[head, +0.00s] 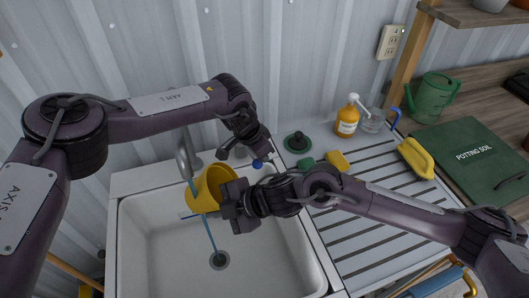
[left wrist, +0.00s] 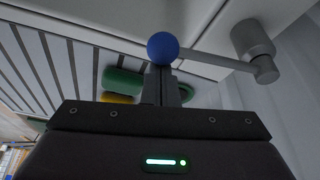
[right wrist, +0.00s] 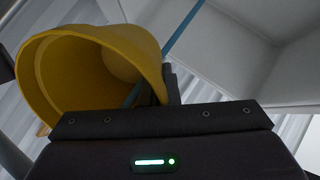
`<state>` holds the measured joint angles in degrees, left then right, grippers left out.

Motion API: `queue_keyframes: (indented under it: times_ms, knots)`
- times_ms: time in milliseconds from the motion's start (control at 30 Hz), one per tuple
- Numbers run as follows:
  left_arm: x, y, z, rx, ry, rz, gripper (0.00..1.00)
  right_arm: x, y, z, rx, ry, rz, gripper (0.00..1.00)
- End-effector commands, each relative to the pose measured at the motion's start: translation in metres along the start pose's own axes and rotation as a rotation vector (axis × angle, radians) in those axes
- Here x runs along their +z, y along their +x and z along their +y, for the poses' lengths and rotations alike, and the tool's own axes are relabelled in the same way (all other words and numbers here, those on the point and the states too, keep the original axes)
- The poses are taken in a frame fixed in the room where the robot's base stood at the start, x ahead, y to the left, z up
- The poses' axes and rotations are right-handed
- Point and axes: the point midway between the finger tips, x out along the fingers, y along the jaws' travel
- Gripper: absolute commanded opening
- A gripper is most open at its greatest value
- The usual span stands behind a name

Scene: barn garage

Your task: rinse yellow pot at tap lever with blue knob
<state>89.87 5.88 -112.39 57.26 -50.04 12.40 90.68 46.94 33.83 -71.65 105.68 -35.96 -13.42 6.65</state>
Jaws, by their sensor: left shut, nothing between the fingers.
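The yellow pot (head: 222,177) is held tilted over the sink (head: 160,262), under the tap spout (head: 184,158). My right gripper (head: 229,200) is shut on the pot's wall; the right wrist view shows the pot (right wrist: 95,50) with its open mouth towards the camera. A thin blue stream (head: 211,236) runs from the spout at the pot down to the drain. The blue knob (head: 257,163) is at the fingertips of my left gripper (head: 254,154). The left wrist view shows the knob (left wrist: 163,48) on its lever, just beyond the shut, empty fingers; contact is unclear.
A ribbed drainboard (head: 345,222) right of the sink holds a green sponge (head: 305,162) and yellow items. An orange soap bottle (head: 347,119), a glass (head: 373,121) and a dark green round thing (head: 297,142) stand behind. A green watering can (head: 431,97) is further right. The wall is close behind.

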Motion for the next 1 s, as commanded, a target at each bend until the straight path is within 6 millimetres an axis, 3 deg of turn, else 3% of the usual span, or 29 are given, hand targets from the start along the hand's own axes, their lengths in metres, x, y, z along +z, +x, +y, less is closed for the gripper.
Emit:
queue_keyframes:
  times_ms: [233,633,1000]
  knots:
    - [0.016,-0.006,-0.003,0.041,0.111,-0.003,0.0,0.0,0.0,0.0,0.0,0.0,0.0,0.0]
    - [0.017,-0.006,-0.003,0.047,0.13,-0.003,0.0,0.0,0.0,0.0,0.0,0.0,0.0,0.0]
    - [-0.007,-0.002,0.001,0.048,0.129,-0.003,0.0,0.0,0.0,0.0,0.0,0.0,0.0,0.0]
